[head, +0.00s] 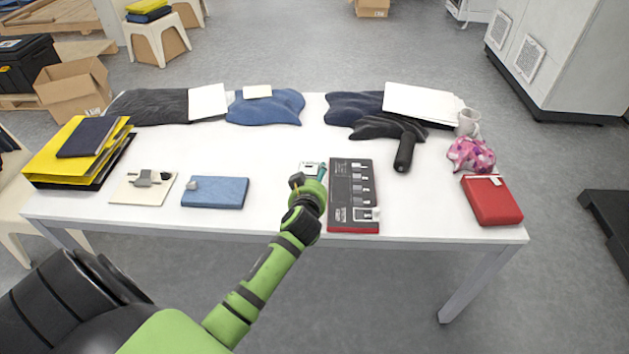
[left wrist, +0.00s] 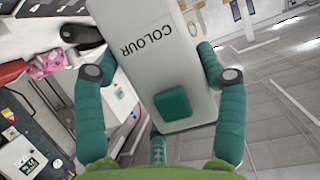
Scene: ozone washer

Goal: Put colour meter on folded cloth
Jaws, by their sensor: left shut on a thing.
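The colour meter (left wrist: 165,60) is a pale block lettered COLOUR with a teal square button, close up in the left wrist view. My left gripper (head: 309,181) is shut on it, with teal fingers on both sides. In the head view the meter (head: 311,167) shows only in part beyond the gripper, over the table's middle. A flat blue folded piece (head: 222,193), seemingly the folded cloth, lies left of the gripper on the white table (head: 265,150). A small grey item (head: 192,184) sits at its left end. My right gripper is not in view.
A dark panel with a red edge (head: 352,190) lies just right of the gripper. A beige board (head: 143,188), yellow binders (head: 70,150) and a red case (head: 491,201) are further out. Crumpled garments (head: 265,107) line the back. The table's centre is clear.

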